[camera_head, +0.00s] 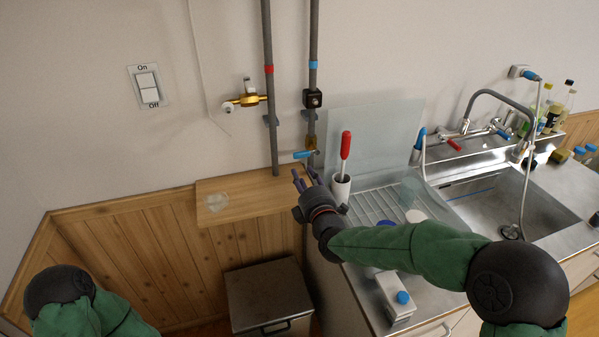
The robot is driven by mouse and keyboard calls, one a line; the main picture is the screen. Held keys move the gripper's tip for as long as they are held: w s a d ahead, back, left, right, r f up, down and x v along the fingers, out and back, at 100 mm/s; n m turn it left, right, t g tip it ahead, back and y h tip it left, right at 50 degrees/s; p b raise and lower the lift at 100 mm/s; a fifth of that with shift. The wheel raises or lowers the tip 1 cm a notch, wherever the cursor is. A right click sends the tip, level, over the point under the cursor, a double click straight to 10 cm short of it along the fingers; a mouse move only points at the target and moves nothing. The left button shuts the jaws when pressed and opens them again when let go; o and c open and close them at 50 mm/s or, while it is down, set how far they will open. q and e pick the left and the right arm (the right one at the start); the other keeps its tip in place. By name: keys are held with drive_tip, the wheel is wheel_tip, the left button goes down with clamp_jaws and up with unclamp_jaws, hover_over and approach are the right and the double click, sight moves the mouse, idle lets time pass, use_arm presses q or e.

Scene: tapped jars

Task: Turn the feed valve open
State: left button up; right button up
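A valve with a blue lever (303,154) and a brass-coloured body (311,143) sits low on the blue-banded grey pipe (313,40). Its lever points left, roughly across the pipe. My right gripper (303,172) is just below this lever, its dark fingers spread apart and pointing up, with nothing seen between them. Whether a finger touches the lever cannot be told. A brass tap (247,100) joins the red-banded pipe (268,40) further left. No label shows which one is the feed valve. My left arm shows at the bottom left, but its gripper is out of view.
The sink (480,205) is further right, and a lidded bin (268,295) is below.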

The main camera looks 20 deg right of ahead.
sight(296, 158)
drive_tip(key=shift+w+a, duration=0.15)
drive_tip(key=shift+w, duration=3.5)
drive_tip(key=shift+w+r, duration=0.2)
drive_tip(key=shift+r, duration=0.1)
drive_tip(key=shift+w, duration=0.3)
drive_tip(key=shift+w+r+m, duration=0.25)
drive_tip(key=shift+w+m, duration=0.1)
drive_tip(key=shift+m, duration=0.45)
drive_tip(key=shift+s+f, duration=0.15)
drive_tip(key=shift+f, duration=0.05)
drive_tip(key=shift+d+f+n, duration=0.35)
drive_tip(key=shift+d+n, duration=0.05)
drive_tip(key=shift+n, duration=0.2)
drive_tip(key=shift+a, duration=0.1)
drive_tip(key=shift+f, duration=0.1)
